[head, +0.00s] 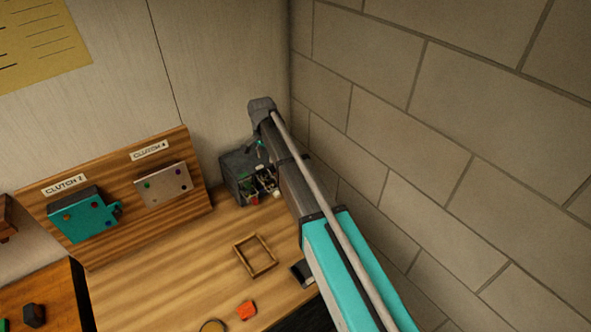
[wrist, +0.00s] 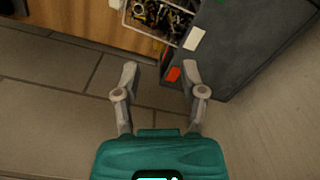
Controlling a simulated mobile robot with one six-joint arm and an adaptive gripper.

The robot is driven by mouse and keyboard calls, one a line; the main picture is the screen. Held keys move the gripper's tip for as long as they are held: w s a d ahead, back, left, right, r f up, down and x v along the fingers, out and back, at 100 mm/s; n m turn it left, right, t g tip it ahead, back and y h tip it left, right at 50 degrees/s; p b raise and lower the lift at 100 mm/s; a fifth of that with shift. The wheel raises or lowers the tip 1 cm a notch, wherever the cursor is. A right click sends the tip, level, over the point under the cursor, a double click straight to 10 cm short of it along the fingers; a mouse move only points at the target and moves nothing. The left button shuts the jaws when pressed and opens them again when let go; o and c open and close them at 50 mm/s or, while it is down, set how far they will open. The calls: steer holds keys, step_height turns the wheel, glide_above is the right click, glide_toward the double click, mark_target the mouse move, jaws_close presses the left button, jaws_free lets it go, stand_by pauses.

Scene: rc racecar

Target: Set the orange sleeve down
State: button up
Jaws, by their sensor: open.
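An orange piece (head: 246,310), which looks like the sleeve, lies on the wooden bench top (head: 180,275) near the bottom of the head view. Whether it is hollow is too small to tell. My gripper (wrist: 157,72) is open in the wrist view, with nothing held between its fingers. Its right finger is close to a dark grey box (wrist: 245,45). A small orange-red patch (wrist: 173,74) shows at the box's edge between the fingertips; I cannot tell whether it is a label or a loose part. In the head view my gripper is not clearly visible near the box.
The dark box (head: 236,167) stands in the back corner against the brick wall (head: 400,120). A wooden frame (head: 255,256) lies on the bench. A board holds a teal block (head: 85,215) and a grey plate (head: 163,186). A tray of small parts (wrist: 160,18) shows in the wrist view.

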steer(key=s+d+n, duration=0.6)
steer(key=s+d, duration=1.8)
steer(key=s, duration=0.2)
steer(key=shift+d+n, duration=0.3)
steer(key=shift+d, duration=0.1)
